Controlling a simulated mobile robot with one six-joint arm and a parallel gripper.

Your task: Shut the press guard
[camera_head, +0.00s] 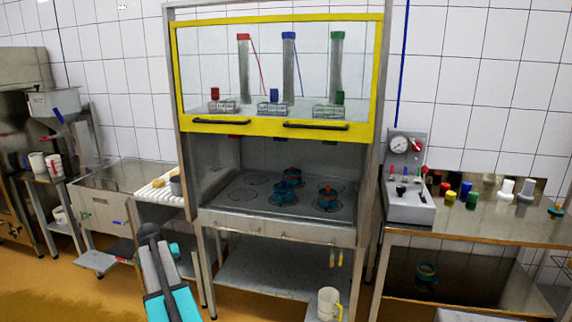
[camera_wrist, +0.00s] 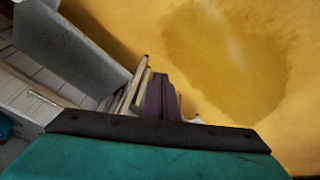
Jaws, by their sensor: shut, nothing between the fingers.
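The press guard (camera_head: 280,127) is a clear panel in a yellow frame with two dark handles. It is raised at the top of the steel press cabinet (camera_head: 195,170), and the space below it is open. Behind the guard are three press columns with red, blue and green tops. My gripper (camera_head: 150,238) is in front of the cabinet at its lower left, well below and apart from the guard.
A control box (camera_head: 408,205) with a gauge and small levers stands on the right bench, beside several coloured knobs. A sink and white rack (camera_head: 158,190) are at left. Wet yellow floor (camera_wrist: 230,60) shows in the wrist view.

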